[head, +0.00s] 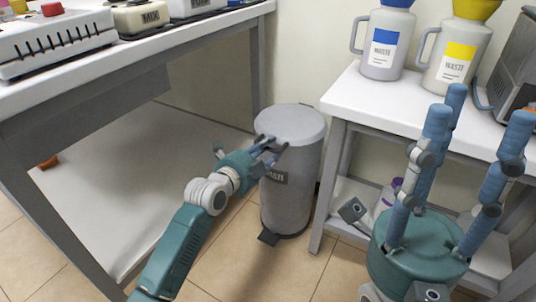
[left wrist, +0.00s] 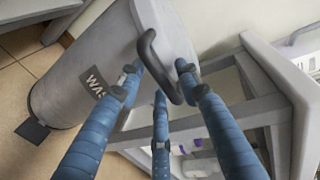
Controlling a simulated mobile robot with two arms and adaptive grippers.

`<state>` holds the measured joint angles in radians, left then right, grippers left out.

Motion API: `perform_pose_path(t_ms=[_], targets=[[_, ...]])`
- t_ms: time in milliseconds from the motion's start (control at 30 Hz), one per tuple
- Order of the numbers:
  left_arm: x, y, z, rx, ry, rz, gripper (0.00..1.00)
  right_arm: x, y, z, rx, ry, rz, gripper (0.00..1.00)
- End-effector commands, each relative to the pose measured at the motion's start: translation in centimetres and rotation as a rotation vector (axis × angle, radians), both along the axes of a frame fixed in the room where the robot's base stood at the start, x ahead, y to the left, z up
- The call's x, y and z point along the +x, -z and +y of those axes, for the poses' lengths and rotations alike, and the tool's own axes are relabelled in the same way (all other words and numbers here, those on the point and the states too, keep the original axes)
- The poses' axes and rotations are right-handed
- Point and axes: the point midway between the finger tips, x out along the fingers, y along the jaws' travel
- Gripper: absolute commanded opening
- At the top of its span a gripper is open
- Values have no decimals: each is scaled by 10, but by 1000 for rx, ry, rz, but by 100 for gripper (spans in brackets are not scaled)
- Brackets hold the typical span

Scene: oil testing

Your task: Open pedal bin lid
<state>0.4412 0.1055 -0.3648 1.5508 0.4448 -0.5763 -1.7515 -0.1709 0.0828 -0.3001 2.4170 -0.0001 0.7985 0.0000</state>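The grey pedal bin (head: 290,190) stands on the floor between two tables, its lid (head: 295,120) down on the body. A dark pedal (head: 268,238) sticks out at its foot; it also shows in the left wrist view (left wrist: 32,130). My left gripper (head: 272,147) is at the lid's front edge, partly covering the lid handle. In the left wrist view the black handle (left wrist: 150,50) lies between the spread blue fingers. They look open, and contact is unclear. My right gripper (head: 477,115) is open and empty, fingers up, in front of the right table.
The left table (head: 130,80) carries lab devices and has a low shelf (head: 150,180) near my left arm. The right table (head: 375,105) holds two waste jugs (head: 386,45) and has items on its lower shelf. Its leg (head: 328,190) stands close to the bin's right side.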

Motion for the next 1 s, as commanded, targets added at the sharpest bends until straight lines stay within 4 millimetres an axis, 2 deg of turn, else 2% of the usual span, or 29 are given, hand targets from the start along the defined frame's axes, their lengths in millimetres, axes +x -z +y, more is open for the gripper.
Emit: perform_pose_path(t_ms=[300, 467, 500, 1000], targets=[[3, 0, -1, 0, 0, 0, 34, 0, -1, 0, -1, 1, -4, 40], [3, 0, -1, 0, 0, 0, 3, 0, -1, 0, -1, 0, -4, 40], [3, 0, -1, 0, -1, 0, 0, 0, -1, 0, -1, 0, -4, 40], [3, -6, -1, 5, 0, 9, 0, -1, -6, -1, 4, -1, 1, 40]])
